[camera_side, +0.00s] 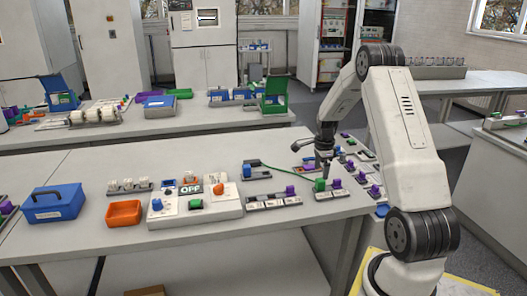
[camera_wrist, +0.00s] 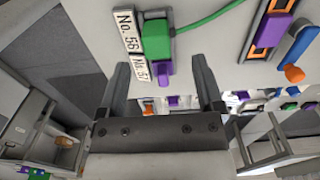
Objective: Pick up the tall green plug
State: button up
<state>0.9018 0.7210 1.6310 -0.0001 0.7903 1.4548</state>
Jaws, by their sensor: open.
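The green plug (camera_wrist: 157,40) stands on a labelled block in the wrist view, with a green cable (camera_wrist: 205,18) running from it to the upper right. In the side view the green plug (camera_side: 320,184) is near the table's right part, just below my gripper (camera_side: 323,167). In the wrist view my gripper (camera_wrist: 160,66) is open. Its two fingers are spread wide, and the plug lies beyond the fingertips, between their lines. Nothing is held. I cannot tell whether a fingertip touches anything. A small purple piece (camera_wrist: 164,68) shows beside the green plug.
Labels No. 56 and No. 57 (camera_wrist: 137,68) lie left of the plug. A purple plug (camera_side: 290,190) on a strip and a purple one (camera_side: 336,183) stand nearby. A control box (camera_side: 195,205), orange tray (camera_side: 124,213) and blue box (camera_side: 53,202) are farther left.

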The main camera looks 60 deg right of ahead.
aim_at(321, 180)
jog(key=shift+s+a+f, duration=0.15)
jog(key=shift+f, duration=2.45)
grip_shut()
